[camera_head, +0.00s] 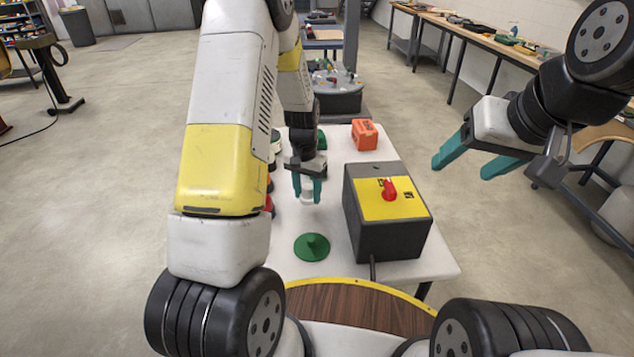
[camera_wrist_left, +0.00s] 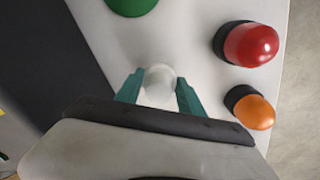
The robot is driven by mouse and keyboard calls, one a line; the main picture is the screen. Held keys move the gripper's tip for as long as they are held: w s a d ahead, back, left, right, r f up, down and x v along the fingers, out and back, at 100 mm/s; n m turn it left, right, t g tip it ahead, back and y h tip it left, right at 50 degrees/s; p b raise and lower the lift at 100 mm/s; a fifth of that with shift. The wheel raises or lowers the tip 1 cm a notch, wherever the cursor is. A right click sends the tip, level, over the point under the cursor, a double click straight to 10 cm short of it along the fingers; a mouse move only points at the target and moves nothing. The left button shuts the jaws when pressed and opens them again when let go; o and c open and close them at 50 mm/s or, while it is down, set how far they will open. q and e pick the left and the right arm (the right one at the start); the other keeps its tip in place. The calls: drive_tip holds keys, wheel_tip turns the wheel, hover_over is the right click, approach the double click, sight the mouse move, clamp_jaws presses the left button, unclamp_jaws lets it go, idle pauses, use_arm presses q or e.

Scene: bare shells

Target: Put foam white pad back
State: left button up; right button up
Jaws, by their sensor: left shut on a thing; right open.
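The white foam pad (camera_head: 307,194) is a small pale round piece between the teal fingers of my left gripper (camera_head: 307,188). My left gripper is shut on it, above the white table, behind the green disc. The pad also shows in the left wrist view (camera_wrist_left: 159,82), between the fingertips (camera_wrist_left: 158,92). A green disc with a raised knob (camera_head: 312,246) lies on the table in front of the gripper. My right gripper (camera_head: 472,160) is open and empty, off the table's right side.
A dark box with a yellow top and red knob (camera_head: 386,212) stands right of the gripper. An orange block (camera_head: 364,134) sits at the back of the white table (camera_head: 340,165). Red (camera_wrist_left: 250,45) and orange (camera_wrist_left: 254,112) domed pieces stand along the table edge.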

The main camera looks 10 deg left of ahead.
sight(307, 199)
use_arm(q)
drive_tip(key=shift+w+a, duration=0.1)
drive_tip(key=shift+w, duration=0.25)
drive_tip(key=shift+w+a+f, duration=0.1)
drive_tip(key=shift+f, duration=1.7)
drive_tip(key=shift+f, duration=0.1)
drive_tip(key=o, duration=1.2)
